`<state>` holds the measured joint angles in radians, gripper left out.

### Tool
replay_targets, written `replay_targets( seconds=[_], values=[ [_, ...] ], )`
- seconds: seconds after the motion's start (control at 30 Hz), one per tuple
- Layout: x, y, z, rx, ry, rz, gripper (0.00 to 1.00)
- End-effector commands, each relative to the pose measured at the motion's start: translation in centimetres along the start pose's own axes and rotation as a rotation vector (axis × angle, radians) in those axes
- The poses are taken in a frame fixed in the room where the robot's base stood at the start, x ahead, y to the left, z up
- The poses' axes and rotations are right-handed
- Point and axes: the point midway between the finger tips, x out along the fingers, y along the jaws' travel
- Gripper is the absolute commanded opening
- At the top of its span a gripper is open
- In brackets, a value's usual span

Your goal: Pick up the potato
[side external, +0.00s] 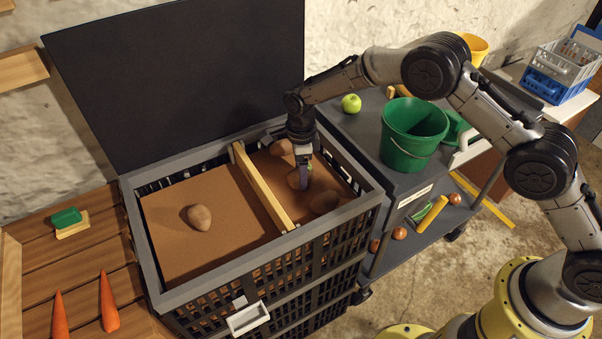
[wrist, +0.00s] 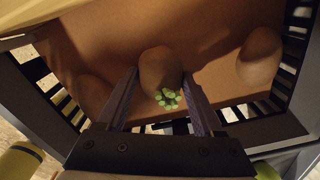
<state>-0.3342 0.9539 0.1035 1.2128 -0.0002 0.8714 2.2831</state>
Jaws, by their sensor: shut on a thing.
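My gripper (side external: 304,180) reaches down into the right compartment of the grey crate (side external: 172,298). It is shut on a brown potato (side external: 293,178). In the wrist view the two fingers (wrist: 160,98) sit on either side of this potato (wrist: 158,68), and a cluster of green sprouts (wrist: 168,98) shows on its near end. I cannot tell whether it touches the brown crate floor. Two other potatoes lie in the same compartment, one behind (side external: 279,147) and one in front (side external: 324,203). A single potato (side external: 199,217) lies in the left compartment.
A wooden divider (side external: 262,188) stands close left of my gripper, and the crate's walls surround it. The dark open lid (side external: 190,75) rises behind. A green bucket (side external: 413,135) and green apple (side external: 351,103) stand on the cart to the right. Carrots (side external: 108,302) lie at left.

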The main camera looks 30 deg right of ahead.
Motion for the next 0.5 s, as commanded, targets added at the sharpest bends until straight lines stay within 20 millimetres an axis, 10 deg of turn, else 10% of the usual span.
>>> replay_targets(
  seconds=[0.5],
  values=[
    [-6.7, 2.2, -1.9, 0.000, -0.003, -0.003, 0.46]
  ],
)
